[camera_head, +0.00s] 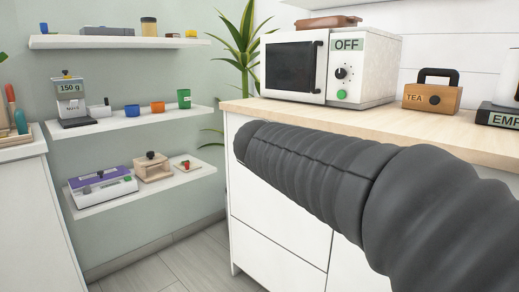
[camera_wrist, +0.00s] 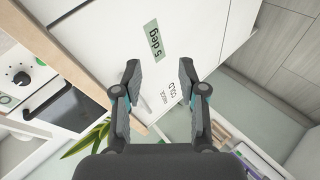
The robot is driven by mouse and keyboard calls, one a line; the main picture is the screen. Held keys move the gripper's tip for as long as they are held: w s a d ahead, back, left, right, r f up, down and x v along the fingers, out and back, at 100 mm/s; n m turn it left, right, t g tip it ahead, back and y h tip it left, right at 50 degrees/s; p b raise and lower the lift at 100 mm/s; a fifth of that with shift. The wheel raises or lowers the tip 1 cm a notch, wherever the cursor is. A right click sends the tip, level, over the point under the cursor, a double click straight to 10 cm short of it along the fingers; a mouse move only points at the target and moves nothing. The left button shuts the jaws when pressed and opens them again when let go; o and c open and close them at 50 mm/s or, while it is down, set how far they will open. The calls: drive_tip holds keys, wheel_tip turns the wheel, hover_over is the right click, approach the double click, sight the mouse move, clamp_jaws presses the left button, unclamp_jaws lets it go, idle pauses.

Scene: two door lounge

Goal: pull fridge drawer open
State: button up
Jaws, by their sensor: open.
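In the wrist view, a white cabinet front (camera_wrist: 108,38) fills the upper middle. It carries a green "5 deg" label (camera_wrist: 157,40) and dark text that seems to read "FRIDGE COLD" (camera_wrist: 172,96). My gripper (camera_wrist: 159,70) is open and empty, its two fingers apart in front of this front, the text showing between them. I cannot tell whether the fingers touch it.
The wooden counter (camera_head: 420,135) holds a microwave (camera_head: 372,70) marked OFF, a TEA box (camera_head: 432,97) and a dark box (camera_head: 500,115) at the right edge. Wall shelves (camera_head: 140,120) with small items stand at left. A plant (camera_head: 243,40) is behind. Some grey floor (camera_head: 190,265) is clear.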

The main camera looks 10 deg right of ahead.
drive_tip(key=w+a+r+n+t+h+b, duration=0.1)
drive_tip(key=w+a+r+n+t+b, duration=0.1)
drive_tip(key=w+a, duration=0.35)
drive_tip(key=w+a+r+n+t+h+b, duration=0.1)
drive_tip(key=w+a+r+n+t, duration=0.15)
drive_tip(key=w, duration=0.65)
drive_tip(key=shift+m, duration=0.25)
drive_tip(key=x, duration=1.3)
drive_tip(key=shift+w+a+f+p, duration=0.25)
drive_tip(key=shift+w+f+p, duration=0.1)
drive_tip(key=shift+w+p, duration=0.1)
drive_tip(key=shift+c, duration=0.2)
clamp_jaws()
